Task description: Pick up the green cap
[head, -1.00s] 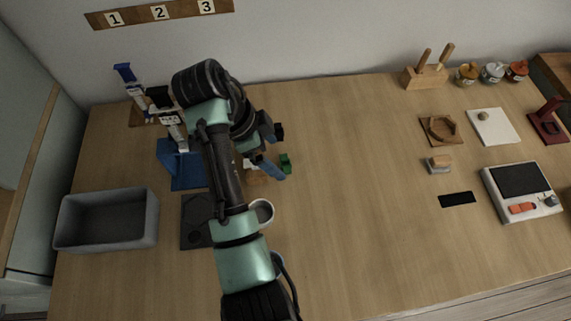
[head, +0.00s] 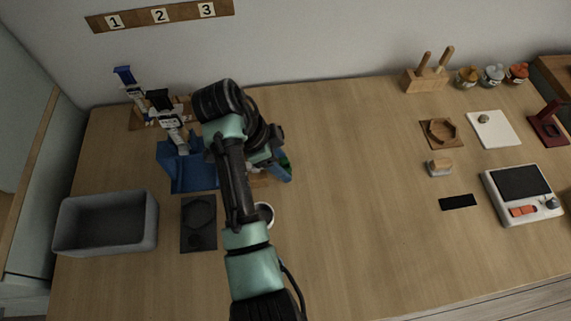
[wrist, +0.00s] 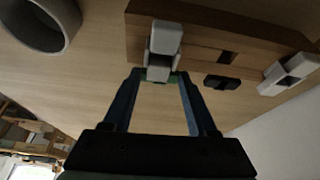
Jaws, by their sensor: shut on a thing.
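The green cap (head: 285,161) shows in the head view as a small green patch at my fingers, right of my arm. In the wrist view only a thin green strip of the cap (wrist: 174,78) shows between the blue fingertips. My gripper (wrist: 163,76) is shut on it, with the fingers standing apart by its width. A pale grey piece (wrist: 164,42) on a wooden block (wrist: 205,42) hides part of the cap in the wrist view. I cannot tell whether the cap is clear of the table.
A white cup (head: 265,212) stands close below my gripper; a round grey vessel (wrist: 38,22) shows in the wrist view. The blue stand (head: 190,172), dark tray (head: 198,230) and grey bin (head: 106,222) are to the left. The table's middle is clear.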

